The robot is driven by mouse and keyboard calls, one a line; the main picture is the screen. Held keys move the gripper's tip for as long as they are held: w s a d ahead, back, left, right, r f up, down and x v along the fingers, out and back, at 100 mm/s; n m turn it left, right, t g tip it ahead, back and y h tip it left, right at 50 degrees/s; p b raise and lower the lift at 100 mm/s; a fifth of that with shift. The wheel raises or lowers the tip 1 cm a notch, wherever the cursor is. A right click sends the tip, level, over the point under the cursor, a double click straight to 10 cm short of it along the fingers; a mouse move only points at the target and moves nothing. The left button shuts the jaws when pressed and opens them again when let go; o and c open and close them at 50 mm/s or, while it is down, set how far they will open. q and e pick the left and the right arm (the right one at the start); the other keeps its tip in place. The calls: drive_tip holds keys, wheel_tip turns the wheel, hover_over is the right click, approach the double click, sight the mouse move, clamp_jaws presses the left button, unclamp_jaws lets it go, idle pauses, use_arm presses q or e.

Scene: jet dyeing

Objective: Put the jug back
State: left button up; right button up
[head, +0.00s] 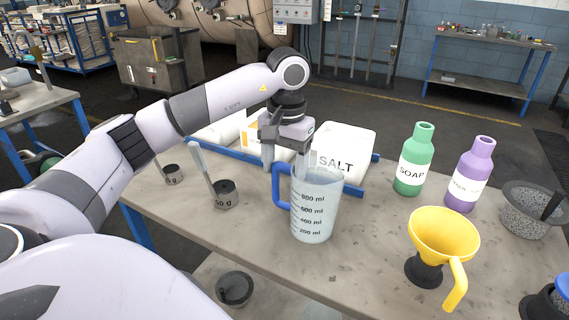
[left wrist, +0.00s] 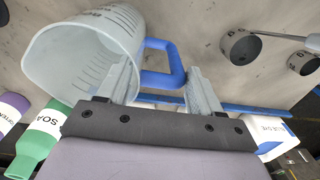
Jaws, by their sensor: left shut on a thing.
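The clear measuring jug (head: 316,207) with a blue handle (head: 282,188) is upright at the middle of the table. I cannot tell whether its base touches the tabletop. My left gripper (head: 288,165) points down at its handle side and is shut on the jug. In the left wrist view the jug (left wrist: 85,55) lies left of my left gripper (left wrist: 162,88), with the blue handle (left wrist: 172,62) between the two fingers. The exact contact is partly hidden. My right gripper is not in view.
A white SALT container (head: 345,148) stands close behind the jug. A green SOAP bottle (head: 414,165), a purple bottle (head: 469,178), a yellow funnel (head: 440,238) and a speckled mortar (head: 525,215) stand to the right. Small dark cups (head: 226,196) stand left.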

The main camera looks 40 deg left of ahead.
use_arm(q)
drive_tip(key=o, duration=1.5)
drive_tip(key=shift+f, duration=0.1)
drive_tip(key=shift+c, duration=0.2)
wheel_tip(320, 180, up, 12)
drive_tip(key=p, duration=0.3)
drive_tip(key=shift+d+r, duration=0.2)
